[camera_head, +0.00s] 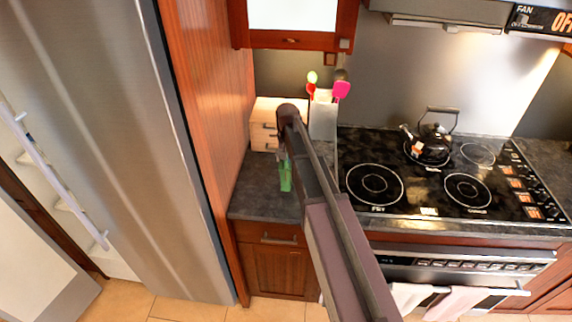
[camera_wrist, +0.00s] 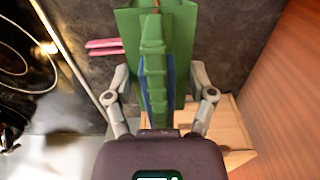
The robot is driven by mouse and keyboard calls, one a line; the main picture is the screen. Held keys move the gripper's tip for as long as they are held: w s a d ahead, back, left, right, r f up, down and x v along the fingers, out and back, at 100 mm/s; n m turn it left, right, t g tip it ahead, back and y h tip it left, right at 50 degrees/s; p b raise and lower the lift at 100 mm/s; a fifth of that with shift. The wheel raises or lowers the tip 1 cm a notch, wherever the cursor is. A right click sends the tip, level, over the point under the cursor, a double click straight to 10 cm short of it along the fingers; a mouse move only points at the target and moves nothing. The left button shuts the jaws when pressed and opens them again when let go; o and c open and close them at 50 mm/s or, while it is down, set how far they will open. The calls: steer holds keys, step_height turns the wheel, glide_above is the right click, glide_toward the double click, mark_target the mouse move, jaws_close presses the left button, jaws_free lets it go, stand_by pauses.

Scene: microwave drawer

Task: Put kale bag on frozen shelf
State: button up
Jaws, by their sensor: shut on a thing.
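The green kale bag (camera_head: 286,178) is at my gripper (camera_head: 283,155), over the dark counter left of the stove. In the wrist view the bag (camera_wrist: 155,60) stands between the two fingers of my gripper (camera_wrist: 160,80), which is shut on it. I cannot tell whether the bag touches the counter. At the far left, an open door (camera_head: 40,250) shows beside a tall steel fridge (camera_head: 120,120). Pale shelf edges (camera_head: 60,195) show behind a bar handle there. Which shelf is the frozen one cannot be told.
A wooden drawer box (camera_head: 263,125) and a utensil holder (camera_head: 323,118) stand behind the bag. A wood panel (camera_head: 215,110) separates the counter (camera_head: 265,205) from the fridge. A kettle (camera_head: 432,140) sits on the stove (camera_head: 400,200). An upper cabinet (camera_head: 290,40) hangs above.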

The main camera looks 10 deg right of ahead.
steer(key=shift+w, duration=0.5)
steer(key=shift+w+f, duration=0.25)
steer(key=shift+s+f+b, duration=0.1)
steer(key=shift+f+b, duration=1.45)
steer(key=shift+b, duration=0.3)
steer(key=shift+f, duration=0.2)
steer(key=o, duration=1.3)
steer(key=shift+r, duration=0.1)
steer(key=shift+c, duration=0.2)
steer(key=shift+r, duration=0.1)
step_height(320, 180, up, 12)
steer(key=p, duration=1.2)
